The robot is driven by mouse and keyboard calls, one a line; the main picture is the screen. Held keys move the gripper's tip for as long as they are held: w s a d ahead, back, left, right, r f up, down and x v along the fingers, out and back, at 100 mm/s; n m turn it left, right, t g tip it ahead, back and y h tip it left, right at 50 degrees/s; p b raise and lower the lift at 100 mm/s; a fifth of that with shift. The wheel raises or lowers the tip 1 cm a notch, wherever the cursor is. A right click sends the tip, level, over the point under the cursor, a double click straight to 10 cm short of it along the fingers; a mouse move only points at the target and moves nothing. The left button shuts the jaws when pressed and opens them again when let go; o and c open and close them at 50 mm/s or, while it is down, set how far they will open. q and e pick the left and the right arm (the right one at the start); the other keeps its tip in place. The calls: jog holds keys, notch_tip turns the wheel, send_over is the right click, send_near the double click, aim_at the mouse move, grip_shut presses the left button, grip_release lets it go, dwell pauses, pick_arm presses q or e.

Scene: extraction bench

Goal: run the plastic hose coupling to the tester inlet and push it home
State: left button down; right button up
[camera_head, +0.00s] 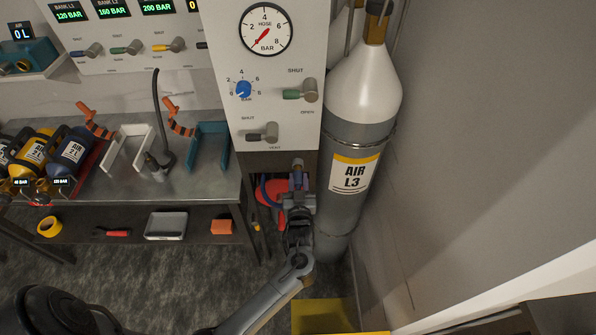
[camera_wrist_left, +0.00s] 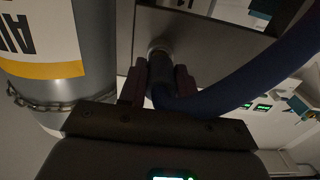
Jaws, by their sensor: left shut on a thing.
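My left gripper (camera_head: 297,178) is just below the lower edge of the white gauge panel, beside the tall cylinder. It is shut on the dark hose coupling (camera_wrist_left: 161,72), which sits between its two fingers in the left wrist view. A blue hose (camera_wrist_left: 250,78) curves away from the coupling to the right. The coupling's far end is at a pale round fitting (camera_wrist_left: 157,48) on the panel's grey underside. I cannot tell whether it is seated there, or whether this fitting is the tester inlet. My right gripper is not in view.
The gas cylinder (camera_head: 364,100) marked AIR L3, with a chain around it, stands close to the gripper's right. The white gauge panel (camera_head: 222,45) is above. A metal bench (camera_head: 205,185) with brackets and small bottles is to the left. A yellow block (camera_head: 325,316) is below.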

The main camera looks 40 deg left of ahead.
pick_arm(q)
jog(key=shift+p+v, duration=0.4)
jog(key=shift+v, duration=0.4)
jog(key=shift+p+v, duration=0.45)
jog(key=shift+v, duration=0.5)
jog(key=shift+s+d, duration=0.1)
jog(key=shift+s, duration=0.05)
jog(key=shift+d, duration=0.1)
